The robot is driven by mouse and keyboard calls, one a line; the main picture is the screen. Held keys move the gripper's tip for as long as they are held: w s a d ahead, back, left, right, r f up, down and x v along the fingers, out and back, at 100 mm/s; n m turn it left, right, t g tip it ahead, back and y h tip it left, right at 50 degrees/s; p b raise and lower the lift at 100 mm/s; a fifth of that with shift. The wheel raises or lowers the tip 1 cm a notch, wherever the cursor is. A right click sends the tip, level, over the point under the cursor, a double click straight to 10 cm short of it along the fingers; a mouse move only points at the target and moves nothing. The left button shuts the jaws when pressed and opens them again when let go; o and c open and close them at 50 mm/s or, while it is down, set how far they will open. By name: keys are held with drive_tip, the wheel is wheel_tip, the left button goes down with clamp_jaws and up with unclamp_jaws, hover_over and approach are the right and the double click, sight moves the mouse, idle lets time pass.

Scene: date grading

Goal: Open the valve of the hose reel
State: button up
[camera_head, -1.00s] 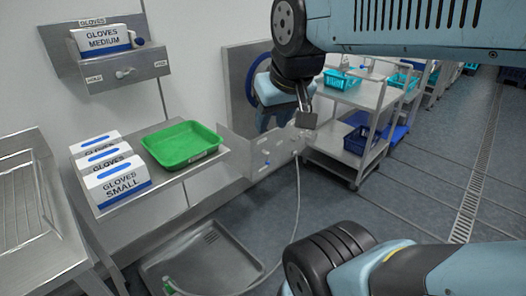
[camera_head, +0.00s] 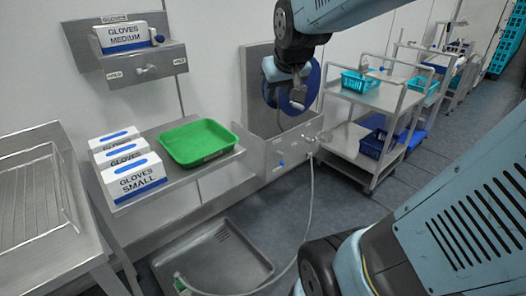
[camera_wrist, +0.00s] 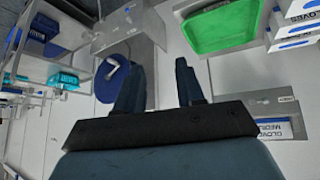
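The hose reel shows as a blue disc (camera_head: 301,94) against a steel back plate on the wall, partly hidden by my arm. In the wrist view the disc (camera_wrist: 108,84) is beyond my fingers, with a pale bar on its face. A steel panel (camera_head: 268,166) below the reel carries a small blue knob (camera_head: 281,162) and fittings, one joined to a pale hose (camera_head: 309,205). I cannot tell the valve's setting. My gripper (camera_wrist: 160,82) is open and empty, its two fingers apart and touching nothing. In the head view its fingertips are not clear against the reel.
A green tray (camera_head: 237,150) and glove boxes (camera_head: 133,181) stand on a shelf left of the panel. A floor basin (camera_head: 262,262) lies below. Steel carts (camera_head: 346,139) with crates stand close on the right.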

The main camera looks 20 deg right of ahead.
drive_tip(key=w+d+f+t, duration=0.1)
drive_tip(key=w+d+f, duration=0.3)
drive_tip(key=w, duration=0.6)
drive_tip(key=w+d+f+t, duration=0.2)
drive_tip(key=w+f, duration=0.4)
drive_tip(key=w, duration=0.3)
drive_tip(key=w+d+f+t, duration=0.1)
drive_tip(key=w+d+f, duration=0.25)
drive_tip(key=w, duration=0.65)
drive_tip(key=w+d+f+t, duration=0.1)
drive_tip(key=w+d+f, duration=0.2)
drive_tip(key=f, duration=0.6)
drive_tip(key=w+d+f+t, duration=0.1)
drive_tip(key=w+d+f, duration=0.2)
drive_tip(key=f, duration=0.6)
drive_tip(key=w+d+f+t, duration=0.2)
drive_tip(key=w+d+f, duration=0.15)
drive_tip(key=f, duration=0.45)
drive_tip(key=s+d+f+m+t+h, duration=0.15)
drive_tip(key=s+f, duration=0.25)
drive_tip(key=f, duration=0.6)
drive_tip(key=s+d+f+m+t+h, duration=0.1)
drive_tip(key=s+d+f+m+h, duration=0.15)
drive_tip(key=f, duration=0.85)
drive_tip(key=w+d+n, duration=0.1)
drive_tip(key=w+d, duration=0.1)
drive_tip(key=w, duration=1)
drive_tip(key=shift+w+r, duration=0.15)
drive_tip(key=shift+w, duration=0.15)
